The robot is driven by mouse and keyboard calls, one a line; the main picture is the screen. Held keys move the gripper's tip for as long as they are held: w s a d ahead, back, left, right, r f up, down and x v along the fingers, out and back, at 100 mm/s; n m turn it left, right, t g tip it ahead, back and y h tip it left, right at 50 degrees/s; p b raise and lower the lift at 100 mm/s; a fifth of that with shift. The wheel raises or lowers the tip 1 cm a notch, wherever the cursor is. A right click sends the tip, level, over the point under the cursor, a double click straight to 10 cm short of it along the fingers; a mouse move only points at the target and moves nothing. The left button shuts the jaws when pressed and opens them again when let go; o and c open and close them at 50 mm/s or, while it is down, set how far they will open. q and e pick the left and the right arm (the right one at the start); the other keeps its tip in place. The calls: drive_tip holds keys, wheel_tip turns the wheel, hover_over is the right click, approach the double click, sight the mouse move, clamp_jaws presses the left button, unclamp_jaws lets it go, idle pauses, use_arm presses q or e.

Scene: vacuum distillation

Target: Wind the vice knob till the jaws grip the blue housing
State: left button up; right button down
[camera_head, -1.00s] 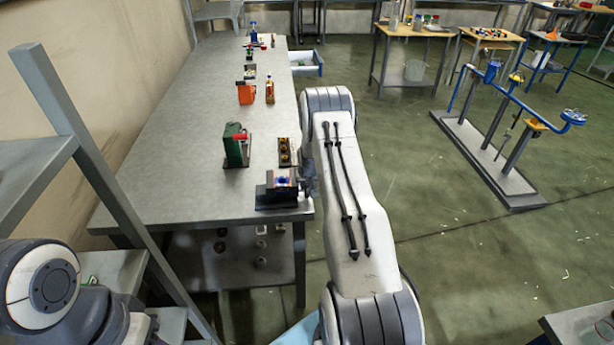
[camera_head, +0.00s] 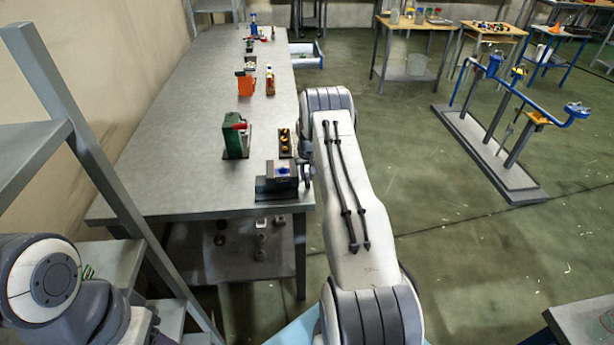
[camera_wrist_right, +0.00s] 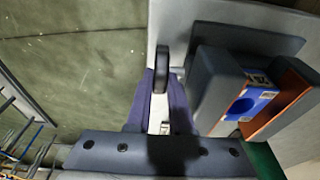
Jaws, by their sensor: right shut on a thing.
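The grey vice (camera_head: 277,178) stands at the near right corner of the long table. The blue housing (camera_wrist_right: 250,104) sits between its orange-faced jaws (camera_wrist_right: 285,104) in the right wrist view; whether both faces touch it I cannot tell. The dark vice knob (camera_wrist_right: 162,80) is on the vice's outer side. My right gripper (camera_wrist_right: 163,103) is shut on the knob, with its purple fingers on either side. In the head view my right gripper (camera_head: 307,170) is small and partly hidden by my arm. My left arm shows at lower left, but its gripper is out of view.
Behind the vice on the table (camera_head: 190,140) stand a green device (camera_head: 236,138), a dark tray with yellow parts (camera_head: 285,142) and an orange device (camera_head: 245,84). A grey shelf frame (camera_head: 95,165) is at left.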

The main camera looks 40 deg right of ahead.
sight(307, 177)
idle(0.9)
drive_tip(key=c, duration=0.8)
unclamp_jaws()
drive_tip(key=shift+r, duration=0.1)
drive_tip(key=shift+r+p, duration=0.3)
drive_tip(key=r+p, duration=0.1)
drive_tip(key=r, duration=0.1)
drive_tip(key=r+p, duration=0.1)
drive_tip(key=r, duration=0.1)
drive_tip(key=s+r+p, duration=0.1)
drive_tip(key=r, duration=0.1)
drive_tip(key=shift+a, duration=0.35)
drive_tip(key=shift+s+r+p, duration=0.15)
drive_tip(key=shift+r+p, duration=0.35)
drive_tip(key=shift+r, duration=0.05)
